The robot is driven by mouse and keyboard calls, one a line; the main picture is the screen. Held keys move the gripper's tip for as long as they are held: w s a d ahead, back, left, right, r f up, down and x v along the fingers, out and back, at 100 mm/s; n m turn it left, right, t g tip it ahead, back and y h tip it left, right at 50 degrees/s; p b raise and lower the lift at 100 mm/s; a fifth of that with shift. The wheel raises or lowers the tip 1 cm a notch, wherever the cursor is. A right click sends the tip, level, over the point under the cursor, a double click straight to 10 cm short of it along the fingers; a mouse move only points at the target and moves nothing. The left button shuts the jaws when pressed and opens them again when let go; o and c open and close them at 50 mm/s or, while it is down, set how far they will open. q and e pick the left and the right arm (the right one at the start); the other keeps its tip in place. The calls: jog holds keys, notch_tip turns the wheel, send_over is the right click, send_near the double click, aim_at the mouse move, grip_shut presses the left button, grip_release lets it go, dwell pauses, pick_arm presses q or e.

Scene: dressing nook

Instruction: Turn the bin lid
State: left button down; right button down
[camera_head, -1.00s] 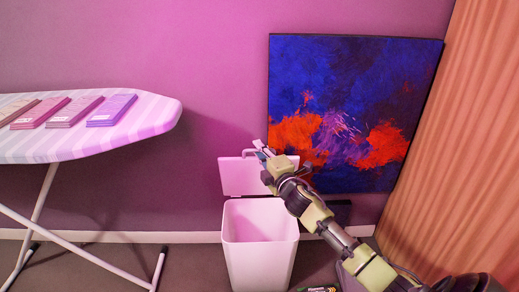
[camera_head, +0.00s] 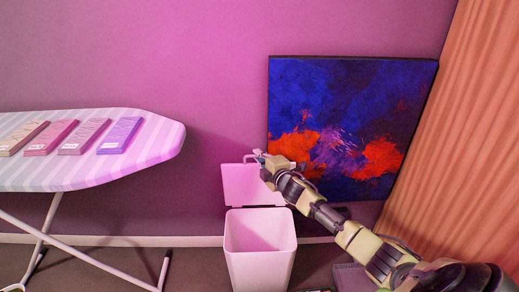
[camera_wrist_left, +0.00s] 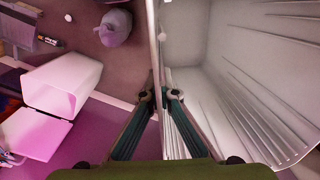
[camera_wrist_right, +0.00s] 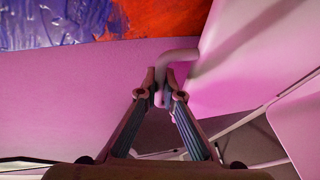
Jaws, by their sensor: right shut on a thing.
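The white bin (camera_head: 260,250) stands open on the floor in front of the wall. Its lid (camera_head: 243,186) stands roughly upright at the bin's back edge. The bin (camera_wrist_left: 65,85) and lid (camera_wrist_left: 38,132) also show in the left wrist view. My right gripper (camera_head: 263,158) is at the lid's upper right edge. In the right wrist view, its fingertips (camera_wrist_right: 163,95) are shut on the lid's bent handle (camera_wrist_right: 180,56), beside the lid panel (camera_wrist_right: 240,45). My left gripper (camera_wrist_left: 159,93) shows only in its wrist view, fingertips close together; what lies between them is unclear.
An ironing board (camera_head: 160,140) with several flat items stands at left. A blue and red painting (camera_head: 350,120) leans on the wall behind my right arm. A curtain (camera_head: 450,140) hangs at right. A white ribbed thing (camera_wrist_left: 230,80) is close to my left gripper.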

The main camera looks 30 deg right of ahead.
pick_arm(q)
jog(key=shift+b, duration=0.4)
jog(key=shift+f, duration=0.15)
pick_arm(e)
jog(key=w, duration=0.1)
jog(key=w+d, duration=0.1)
jog(key=shift+w+d, duration=0.2)
jog(key=shift+w, duration=0.1)
jog(key=c, duration=2.4)
grip_release()
jog(key=shift+c, duration=0.2)
jog(key=shift+s+f, duration=0.1)
jog(key=v, duration=1.2)
jog(key=shift+r, duration=0.25)
